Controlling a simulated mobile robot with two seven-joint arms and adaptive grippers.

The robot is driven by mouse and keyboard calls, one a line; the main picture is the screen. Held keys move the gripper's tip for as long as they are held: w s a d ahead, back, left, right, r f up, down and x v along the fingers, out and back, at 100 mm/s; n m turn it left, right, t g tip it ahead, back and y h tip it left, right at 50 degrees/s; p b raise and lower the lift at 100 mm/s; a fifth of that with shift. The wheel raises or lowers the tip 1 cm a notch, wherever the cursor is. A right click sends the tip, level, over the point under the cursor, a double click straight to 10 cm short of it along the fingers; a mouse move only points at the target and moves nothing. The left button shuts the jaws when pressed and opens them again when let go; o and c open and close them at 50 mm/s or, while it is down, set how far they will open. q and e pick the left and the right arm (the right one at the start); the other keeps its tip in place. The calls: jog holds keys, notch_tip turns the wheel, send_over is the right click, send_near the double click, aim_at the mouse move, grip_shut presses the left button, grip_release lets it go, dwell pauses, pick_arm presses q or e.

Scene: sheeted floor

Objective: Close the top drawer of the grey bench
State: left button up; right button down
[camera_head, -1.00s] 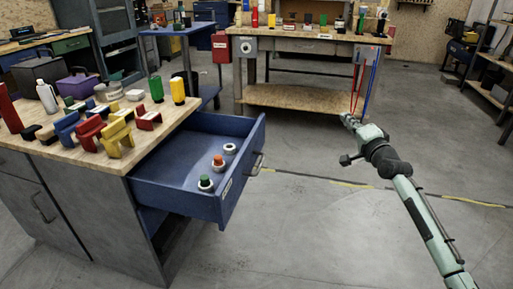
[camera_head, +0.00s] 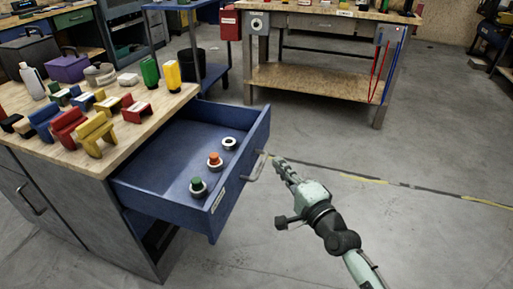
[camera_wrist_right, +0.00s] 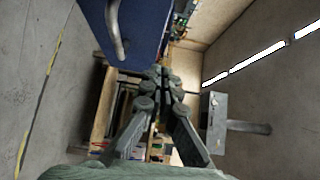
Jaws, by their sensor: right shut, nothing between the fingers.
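The grey bench (camera_head: 95,225) stands at the left of the head view with a wooden top. Its blue top drawer (camera_head: 228,197) is pulled far out toward the right. The drawer's metal handle (camera_head: 257,166) is on its front; the handle (camera_wrist_right: 116,30) also shows at the top of the right wrist view. My right gripper (camera_head: 277,162) is shut and empty, just right of the handle, with a small gap apparent. In the right wrist view its fingers (camera_wrist_right: 158,72) are together below the blue drawer front. My left gripper is not in view.
Inside the drawer lie several round button-like parts, one orange (camera_head: 214,160) and one green (camera_head: 197,185). Red, blue and yellow holders and bottles crowd the bench top. A second workbench (camera_head: 320,80) stands behind. The floor at right is clear.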

aim_at(249, 141)
jog(key=w+a, duration=0.5)
jog(key=w, duration=0.1)
jog(key=shift+w+a, duration=0.2)
jog(key=shift+a, duration=0.2)
jog(key=shift+w+a+p, duration=0.1)
jog(key=shift+a+p, duration=0.2)
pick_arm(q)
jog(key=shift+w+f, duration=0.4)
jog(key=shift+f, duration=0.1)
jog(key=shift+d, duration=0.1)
